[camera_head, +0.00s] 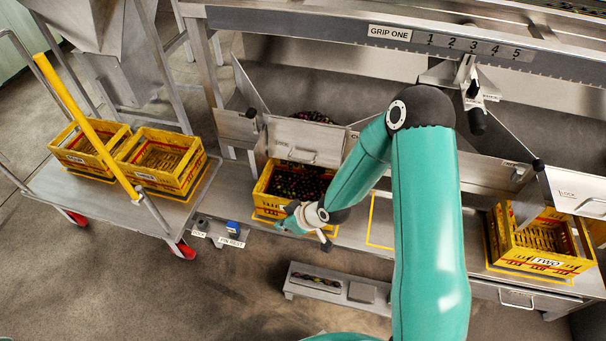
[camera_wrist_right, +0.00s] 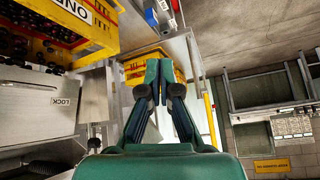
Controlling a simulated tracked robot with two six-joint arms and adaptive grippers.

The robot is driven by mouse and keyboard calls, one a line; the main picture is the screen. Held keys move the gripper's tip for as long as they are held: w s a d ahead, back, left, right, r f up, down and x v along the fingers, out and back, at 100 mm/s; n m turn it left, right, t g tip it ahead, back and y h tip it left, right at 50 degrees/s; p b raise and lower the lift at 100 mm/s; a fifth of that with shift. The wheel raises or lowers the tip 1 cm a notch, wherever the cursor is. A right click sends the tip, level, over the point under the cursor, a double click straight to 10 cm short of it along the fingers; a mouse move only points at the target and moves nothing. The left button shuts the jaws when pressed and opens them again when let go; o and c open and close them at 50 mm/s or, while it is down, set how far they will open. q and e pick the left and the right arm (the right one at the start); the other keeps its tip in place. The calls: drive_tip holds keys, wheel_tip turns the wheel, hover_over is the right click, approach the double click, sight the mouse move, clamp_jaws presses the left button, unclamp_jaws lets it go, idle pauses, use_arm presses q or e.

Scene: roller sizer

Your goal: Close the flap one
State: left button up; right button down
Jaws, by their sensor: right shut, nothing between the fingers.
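Flap one (camera_head: 303,140) is a grey metal panel with a bar handle, at the chute above the yellow crate marked ONE (camera_head: 264,203). Dark round fruit shows behind the panel and fills much of the crate. How far the flap stands open is hard to tell. In the right wrist view a grey panel with a LOCK label (camera_wrist_right: 45,108) is at the left, below the crate (camera_wrist_right: 100,42). My right gripper (camera_head: 284,228) is shut and empty, at the crate's front edge and below the flap, apart from it. It also shows in the wrist view (camera_wrist_right: 158,72). My left gripper is out of view.
A cart (camera_head: 165,213) with two yellow crates stands at the left, with a yellow bar (camera_head: 90,125). A crate marked TWO (camera_head: 535,262) sits at the right. My right arm covers the middle. A low step (camera_head: 335,287) lies in front of the shelf.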

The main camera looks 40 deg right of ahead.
drive_tip(key=w+d+r+n+t+h+b, duration=0.1)
drive_tip(key=w+d+r+n+t+b, duration=0.2)
drive_tip(key=d, duration=0.6)
drive_tip(key=w+d+r+n+t+h+b, duration=0.1)
drive_tip(key=w+d+n+t+b, duration=0.1)
drive_tip(key=w+d+n+b, duration=0.55)
drive_tip(key=m+p, duration=0.2)
drive_tip(key=m, duration=0.1)
approach(297, 160)
drive_tip(key=w+a, duration=0.3)
drive_tip(key=w, duration=0.1)
drive_tip(key=shift+w+d+f+n, duration=0.2)
drive_tip(key=shift+d+f, duration=0.25)
drive_tip(key=shift+f, duration=0.15)
drive_tip(key=shift+w+d+f+n, duration=0.1)
drive_tip(key=shift+w+d+f, duration=0.1)
drive_tip(key=shift+d+f, duration=0.3)
drive_tip(key=shift+w+d+f, duration=0.25)
drive_tip(key=shift+f, duration=0.25)
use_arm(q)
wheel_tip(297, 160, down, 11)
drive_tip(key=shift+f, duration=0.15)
